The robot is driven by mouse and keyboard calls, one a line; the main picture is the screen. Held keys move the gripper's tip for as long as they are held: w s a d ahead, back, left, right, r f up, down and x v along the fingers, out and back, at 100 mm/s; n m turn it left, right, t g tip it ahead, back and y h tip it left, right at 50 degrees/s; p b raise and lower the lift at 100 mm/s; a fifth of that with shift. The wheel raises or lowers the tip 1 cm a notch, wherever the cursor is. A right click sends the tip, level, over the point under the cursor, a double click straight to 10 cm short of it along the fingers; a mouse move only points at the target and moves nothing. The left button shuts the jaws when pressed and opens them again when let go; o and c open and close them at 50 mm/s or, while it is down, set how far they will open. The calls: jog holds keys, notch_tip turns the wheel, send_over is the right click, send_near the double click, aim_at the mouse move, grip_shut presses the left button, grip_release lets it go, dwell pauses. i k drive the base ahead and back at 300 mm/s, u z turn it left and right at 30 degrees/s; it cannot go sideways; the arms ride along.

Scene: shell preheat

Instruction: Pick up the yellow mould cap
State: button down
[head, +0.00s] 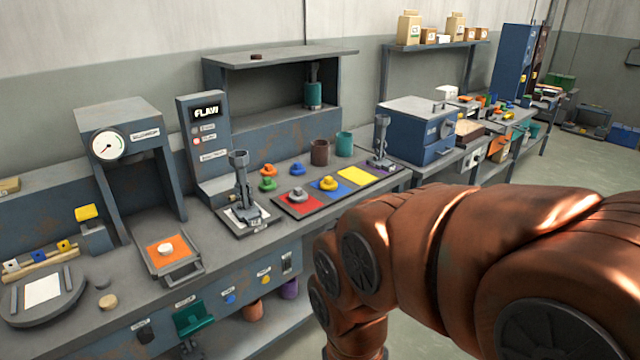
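A small yellow knobbed piece (328,184), which looks like the yellow mould cap, sits on the blue square (336,193) on the workbench. A grey piece (297,195) of similar shape sits on the red square (289,205) to its left. The yellow square (372,173) to its right looks bare. Loose green (267,184), orange (268,170) and blue (297,168) pieces of like shape stand behind on the bench. My arm enters from the right and bends down in front of the bench. My gripper is out of view below the frame.
An upright metal tool (241,188) stands left of the squares, and another (381,145) stands to their right. Brown (320,153) and teal (344,144) cups are behind. A gauge press (118,150) and an orange tray (168,253) are farther left. A blue box (418,130) is at right.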

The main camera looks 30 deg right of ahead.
aim_at(328, 184)
jog(key=z, duration=0.05)
jog(key=k, duration=0.5)
jog(key=z, duration=0.45)
jog(key=i, duration=1.65)
jog(key=u, duration=0.5)
